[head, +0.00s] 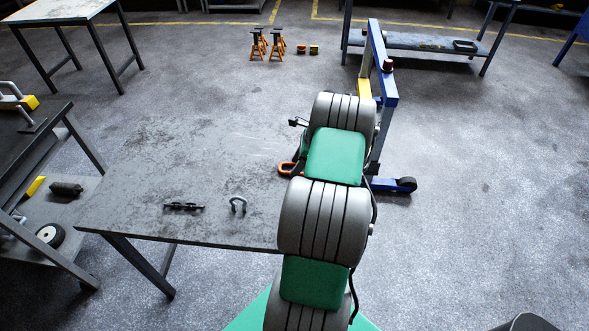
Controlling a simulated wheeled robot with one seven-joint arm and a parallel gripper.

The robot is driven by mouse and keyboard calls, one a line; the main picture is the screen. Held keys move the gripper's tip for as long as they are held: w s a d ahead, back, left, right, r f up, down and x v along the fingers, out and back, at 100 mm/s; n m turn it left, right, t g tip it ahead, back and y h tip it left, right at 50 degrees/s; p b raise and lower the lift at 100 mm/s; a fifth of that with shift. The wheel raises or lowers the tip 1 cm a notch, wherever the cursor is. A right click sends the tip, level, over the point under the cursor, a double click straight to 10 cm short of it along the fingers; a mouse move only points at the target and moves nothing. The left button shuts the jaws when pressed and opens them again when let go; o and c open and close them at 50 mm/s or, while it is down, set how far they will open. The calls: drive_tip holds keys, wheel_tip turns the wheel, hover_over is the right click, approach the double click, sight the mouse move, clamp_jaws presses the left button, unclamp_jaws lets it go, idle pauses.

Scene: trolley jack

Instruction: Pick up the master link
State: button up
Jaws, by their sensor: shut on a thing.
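An orange ring-shaped link (288,169), which I take to be the master link, shows at the right part of the grey worktable (150,170). Only its left end shows, just left of my arm; the rest is hidden behind the arm. I cannot tell whether it rests on the table or is raised. My arm rises from the bottom of the head view and bends over the table's right side. My gripper's fingers are hidden behind the arm, so their contact with the link does not show.
A dark chain-like piece (183,206) and a grey shackle (238,204) lie near the table's front edge. A blue wheeled frame (384,85) stands behind my arm. A dark cart (30,150) is at the left. The table's left and back areas are clear.

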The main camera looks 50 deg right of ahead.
clamp_jaws()
drive_tip(key=shift+r, duration=0.1)
drive_tip(key=shift+r, duration=0.3)
wheel_tip(320, 180, up, 2)
drive_tip(key=shift+d+r, duration=0.1)
drive_tip(key=shift+r, duration=0.15)
drive_tip(key=s+a+r+b, duration=0.2)
drive_tip(key=s+a+r, duration=0.7)
drive_tip(key=s, duration=0.1)
drive_tip(key=shift+s+a+r, duration=0.15)
drive_tip(key=shift+s+r, duration=0.15)
drive_tip(key=shift+r, duration=0.1)
idle(0.6)
